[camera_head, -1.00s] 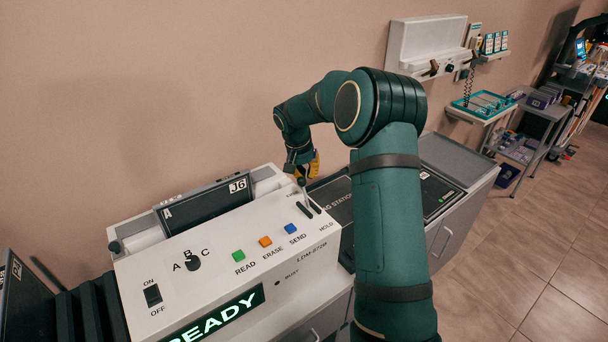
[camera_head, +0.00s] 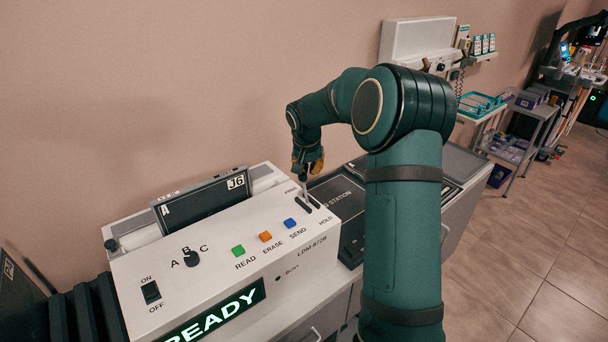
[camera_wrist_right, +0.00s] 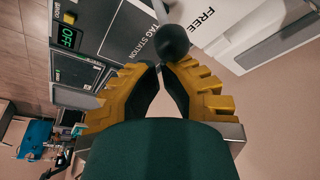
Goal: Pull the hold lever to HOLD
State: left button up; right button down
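The white reader console (camera_head: 215,280) carries the hold lever (camera_head: 304,188) near its right end. The lever stands up from dark slots between a FREE label at the back and a HOLD label at the front, and looks nearer the FREE end. My right gripper (camera_head: 307,174) comes down from above, right at the lever's top. In the right wrist view, the lever's round black knob (camera_wrist_right: 172,42) lies just beyond the fingertips of my right gripper (camera_wrist_right: 159,69). The yellow fingers with black pads come together at the tips, and the knob is not between them. My left gripper is out of view.
Green, orange and blue buttons (camera_head: 265,237), a rotary A-B-C knob (camera_head: 192,259) and an ON/OFF switch (camera_head: 151,292) sit left of the lever. A dark J6 cassette (camera_head: 204,203) stands behind. A tag station (camera_head: 340,198) adjoins on the right. The wall is close behind.

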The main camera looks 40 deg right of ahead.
jog(key=s+b, duration=0.1)
jog(key=s+t+b, duration=0.1)
jog(key=s+b, duration=0.1)
jog(key=shift+s+a+r+t, duration=0.15)
jog(key=shift+a+r+t, duration=0.05)
jog(key=shift+r+t, duration=0.1)
jog(key=shift+r+p, duration=0.3)
jog(key=shift+r, duration=0.45)
